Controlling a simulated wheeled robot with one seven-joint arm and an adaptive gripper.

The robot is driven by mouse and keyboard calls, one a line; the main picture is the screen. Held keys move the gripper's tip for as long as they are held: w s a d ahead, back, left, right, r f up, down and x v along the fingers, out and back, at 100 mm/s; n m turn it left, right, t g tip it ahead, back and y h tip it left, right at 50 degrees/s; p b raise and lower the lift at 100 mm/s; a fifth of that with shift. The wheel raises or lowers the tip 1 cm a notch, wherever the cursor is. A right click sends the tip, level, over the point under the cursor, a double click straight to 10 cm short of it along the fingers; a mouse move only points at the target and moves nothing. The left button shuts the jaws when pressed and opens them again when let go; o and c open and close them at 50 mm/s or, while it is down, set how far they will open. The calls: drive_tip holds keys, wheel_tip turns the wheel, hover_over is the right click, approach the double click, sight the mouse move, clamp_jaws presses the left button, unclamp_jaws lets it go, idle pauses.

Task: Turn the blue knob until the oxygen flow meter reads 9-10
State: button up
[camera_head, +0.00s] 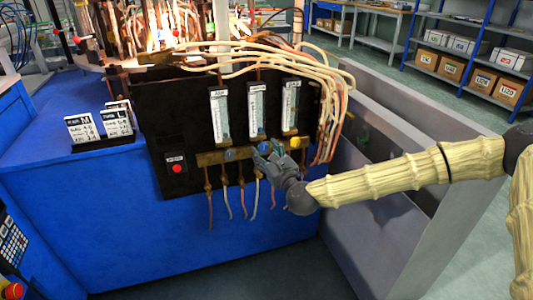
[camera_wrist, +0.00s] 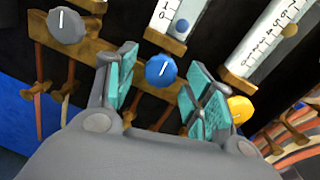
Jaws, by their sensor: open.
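The blue knob (camera_wrist: 160,70) sits on the brass bar below the middle flow meter, with a white line on its face pointing about upward, slightly right. In the head view the blue knob (camera_head: 262,147) is partly covered by my gripper (camera_head: 266,156). In the wrist view my gripper (camera_wrist: 160,92) is open, with teal finger pads on either side of the blue knob and apart from it. The middle flow meter (camera_head: 257,110) is a clear scaled tube; its lower end (camera_wrist: 181,16) shows a blue ball near the bottom.
A grey knob (camera_wrist: 66,26) is left of the blue one and a yellow knob (camera_wrist: 240,108) is close beside my right finger. Other flow meters (camera_head: 220,115) (camera_head: 291,105) flank the middle one. Thin hoses hang below the brass bar. A red button (camera_head: 174,169) is further left.

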drive_tip(key=c, duration=1)
